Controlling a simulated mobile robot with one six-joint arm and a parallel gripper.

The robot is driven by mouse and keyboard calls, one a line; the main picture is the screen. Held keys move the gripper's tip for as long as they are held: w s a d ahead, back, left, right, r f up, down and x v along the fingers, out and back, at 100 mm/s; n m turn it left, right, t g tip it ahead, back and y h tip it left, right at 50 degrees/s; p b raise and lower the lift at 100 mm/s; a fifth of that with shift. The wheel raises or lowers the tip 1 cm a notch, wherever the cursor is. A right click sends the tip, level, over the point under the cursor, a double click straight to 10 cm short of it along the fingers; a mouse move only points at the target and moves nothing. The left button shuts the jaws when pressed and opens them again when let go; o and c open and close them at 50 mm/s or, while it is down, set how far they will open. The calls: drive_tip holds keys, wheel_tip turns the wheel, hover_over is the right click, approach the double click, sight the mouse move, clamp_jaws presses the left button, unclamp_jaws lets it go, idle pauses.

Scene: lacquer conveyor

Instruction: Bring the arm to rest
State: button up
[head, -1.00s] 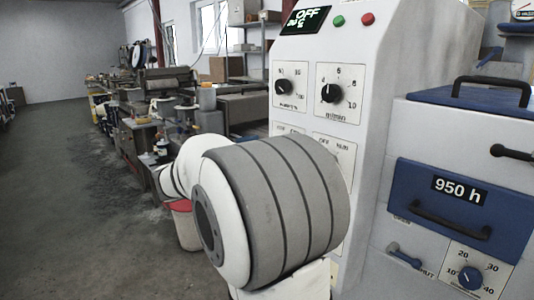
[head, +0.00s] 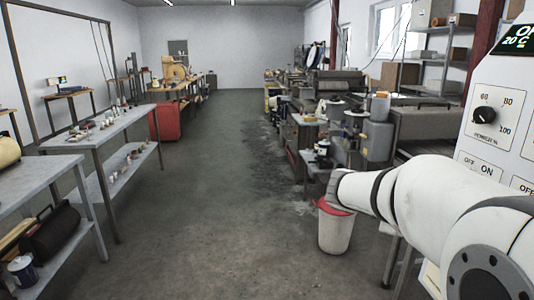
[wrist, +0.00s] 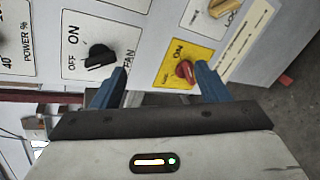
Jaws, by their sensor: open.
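In the wrist view my gripper (wrist: 157,80) points at a white control panel, its two blue fingers spread apart with nothing between them. Beyond the right finger is a red knob (wrist: 185,71) on a yellow plate. A black FAN switch (wrist: 99,56) marked OFF and ON is beyond the left finger. Both fingers look clear of the knobs, but the exact gap is hard to tell. In the head view my white arm reaches in from the lower right; my gripper does not show there.
The control cabinet (head: 488,135) stands close at the right edge, behind my arm. A white bin (head: 335,229) with a red rim stands on the floor by my arm. Machines line the right side. Metal tables (head: 110,127) stand at the left. The aisle floor (head: 210,215) between is clear.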

drive_tip(key=s+a+f+m+t+y+p, duration=0.1)
drive_tip(key=s+a+f+m+y+p, duration=0.1)
drive_tip(key=s+a+y, duration=0.5)
drive_tip(key=s+a+f+m+y+p, duration=0.3)
drive_tip(key=s+a+y+p, duration=0.3)
drive_tip(key=a, duration=0.7)
drive_tip(key=shift+s+a+m+t+y+p, duration=0.2)
drive_tip(key=shift+s+m+t+y+p, duration=0.2)
drive_tip(key=shift+m, duration=0.1)
drive_tip(key=shift+c, duration=0.4)
